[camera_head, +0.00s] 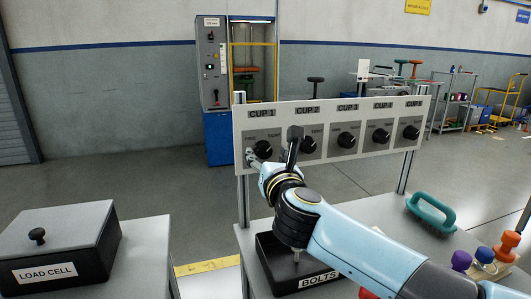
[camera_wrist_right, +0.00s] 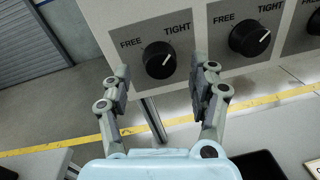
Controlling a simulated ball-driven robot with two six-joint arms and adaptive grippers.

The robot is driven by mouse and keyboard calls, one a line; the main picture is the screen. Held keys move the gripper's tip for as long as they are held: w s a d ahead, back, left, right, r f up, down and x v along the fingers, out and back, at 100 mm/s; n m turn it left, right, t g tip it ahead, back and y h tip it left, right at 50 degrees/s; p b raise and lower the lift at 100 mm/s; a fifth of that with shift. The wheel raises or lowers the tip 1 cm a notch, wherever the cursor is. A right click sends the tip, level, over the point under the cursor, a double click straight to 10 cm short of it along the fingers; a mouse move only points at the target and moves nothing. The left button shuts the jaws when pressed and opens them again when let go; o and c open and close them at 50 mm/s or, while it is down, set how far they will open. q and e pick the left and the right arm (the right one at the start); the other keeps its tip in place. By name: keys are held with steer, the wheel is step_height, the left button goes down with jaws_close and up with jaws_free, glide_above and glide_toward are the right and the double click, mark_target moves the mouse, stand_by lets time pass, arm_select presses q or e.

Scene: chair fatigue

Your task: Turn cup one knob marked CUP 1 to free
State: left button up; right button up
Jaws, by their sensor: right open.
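The CUP 1 knob (camera_head: 262,149) is a round black knob at the left end of the white panel (camera_head: 330,104). It also shows in the right wrist view (camera_wrist_right: 159,60), below the printed words FREE and TIGHT. My right gripper (camera_head: 273,150) is open in front of the knob. In the right wrist view its fingers (camera_wrist_right: 167,80) stand apart, one to each side of the knob, and do not visibly touch it. The remaining gap in depth is hard to judge. My left gripper is not in view.
The CUP 2 knob (camera_head: 307,145) sits close to the right finger. Below the panel are a black BOLTS tray (camera_head: 264,262) and a teal handle (camera_head: 431,212). A black LOAD CELL box (camera_head: 60,245) stands at the left. Floor is open behind.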

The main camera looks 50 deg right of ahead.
steer(key=shift+x, duration=0.9)
steer(key=shift+w+d, duration=0.1)
steer(key=shift+w, duration=0.05)
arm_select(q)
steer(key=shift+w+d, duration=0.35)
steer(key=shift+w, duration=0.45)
arm_select(e)
steer(key=shift+c, duration=0.2)
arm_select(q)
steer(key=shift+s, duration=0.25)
arm_select(e)
steer(key=c, duration=1.1)
